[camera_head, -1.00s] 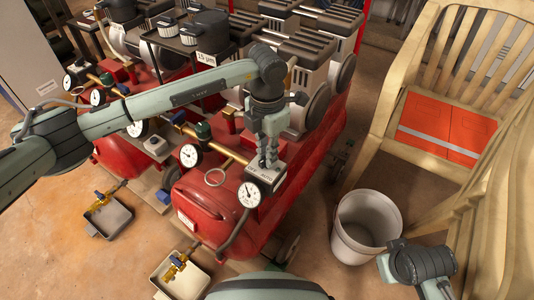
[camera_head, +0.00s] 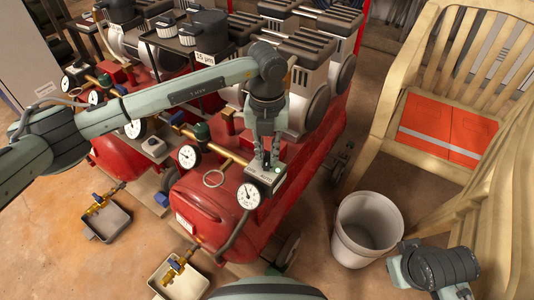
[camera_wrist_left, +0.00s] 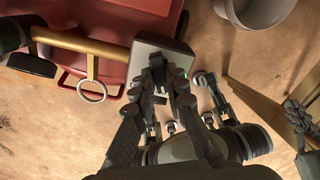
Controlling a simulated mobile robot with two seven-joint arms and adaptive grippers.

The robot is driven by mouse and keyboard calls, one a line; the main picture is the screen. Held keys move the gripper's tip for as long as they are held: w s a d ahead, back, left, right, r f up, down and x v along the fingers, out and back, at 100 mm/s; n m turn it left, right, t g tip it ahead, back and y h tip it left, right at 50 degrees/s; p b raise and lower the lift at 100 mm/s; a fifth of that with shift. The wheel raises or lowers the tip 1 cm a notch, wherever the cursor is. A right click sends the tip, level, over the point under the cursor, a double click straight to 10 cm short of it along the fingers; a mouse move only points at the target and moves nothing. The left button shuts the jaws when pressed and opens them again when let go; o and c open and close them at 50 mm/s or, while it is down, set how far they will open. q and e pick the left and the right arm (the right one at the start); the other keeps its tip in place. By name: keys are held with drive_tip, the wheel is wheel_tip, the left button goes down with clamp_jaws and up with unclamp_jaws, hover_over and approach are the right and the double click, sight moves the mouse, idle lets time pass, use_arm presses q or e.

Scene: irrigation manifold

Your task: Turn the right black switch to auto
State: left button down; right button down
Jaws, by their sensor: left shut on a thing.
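The right black switch is on a small grey control box (camera_head: 266,178) with an AUTO label, at the front of the right red compressor (camera_head: 212,205). The box also shows in the left wrist view (camera_wrist_left: 176,50). My left gripper (camera_head: 267,163) points down onto the box top, shut on the switch. Its fingers hide the switch, so I cannot read which way it points. A small green spot shows on the box top beside the fingers. In the wrist view the left fingers (camera_wrist_left: 170,88) are over the box. My right gripper (camera_head: 458,292) is partly cut off at the bottom right.
A white bucket (camera_head: 366,229) and a wooden chair (camera_head: 425,155) stand to the right. Another red compressor is at the left. Drain trays (camera_head: 180,280) lie on the floor.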

sight(267, 159)
use_arm(q)
drive_tip(key=shift+n, duration=0.3)
use_arm(e)
drive_tip(key=shift+r, duration=0.2)
drive_tip(key=shift+w, duration=0.25)
use_arm(q)
drive_tip(key=c, duration=1.5)
unclamp_jaws()
drive_tip(key=shift+c, duration=0.2)
drive_tip(key=shift+r, duration=0.15)
wheel_tip(267, 159, up, 12)
use_arm(e)
drive_tip(key=shift+s, duration=0.1)
use_arm(q)
drive_tip(key=shift+f, duration=0.2)
use_arm(e)
drive_tip(key=shift+a+f, duration=0.1)
